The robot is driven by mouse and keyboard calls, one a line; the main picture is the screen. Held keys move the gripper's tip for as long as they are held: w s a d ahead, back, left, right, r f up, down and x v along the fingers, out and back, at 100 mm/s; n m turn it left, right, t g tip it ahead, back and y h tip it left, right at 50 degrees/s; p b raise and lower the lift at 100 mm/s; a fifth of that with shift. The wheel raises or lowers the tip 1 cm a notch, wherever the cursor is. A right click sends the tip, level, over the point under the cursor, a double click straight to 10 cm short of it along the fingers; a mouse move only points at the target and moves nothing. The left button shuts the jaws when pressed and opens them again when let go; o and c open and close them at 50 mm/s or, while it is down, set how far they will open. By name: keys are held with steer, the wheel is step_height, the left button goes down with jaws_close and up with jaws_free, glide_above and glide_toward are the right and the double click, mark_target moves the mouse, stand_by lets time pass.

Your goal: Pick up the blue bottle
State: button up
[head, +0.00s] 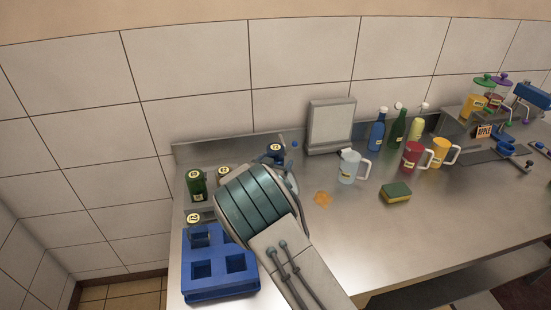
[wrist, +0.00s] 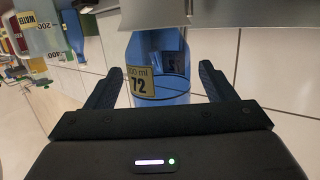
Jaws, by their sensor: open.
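A blue bottle labelled 72 stands upright near the back of the counter, and in the head view its top part (head: 276,148) shows just beyond my arm, which hides the rest. In the wrist view the blue bottle (wrist: 172,90) stands between the two dark fingers of my gripper (wrist: 157,68). The fingers are open, one on each side, with a visible gap to the bottle. My gripper is mostly hidden by my arm in the head view. Another blue bottle (head: 377,133) with a white cap stands further right, beside a green one.
A blue crate (head: 220,288) with square wells and a green container (head: 196,186) are left of my arm. A clear jug (head: 348,168), a red jug (head: 412,158), a yellow jug (head: 440,153) and a sponge (head: 396,193) stand to the right. The front right counter is clear.

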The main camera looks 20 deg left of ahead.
steer(key=shift+w, duration=0.1)
steer(key=shift+c, duration=0.4)
steer(key=c, duration=1)
steer(key=shift+c, duration=0.9)
steer(key=shift+r, duration=0.15)
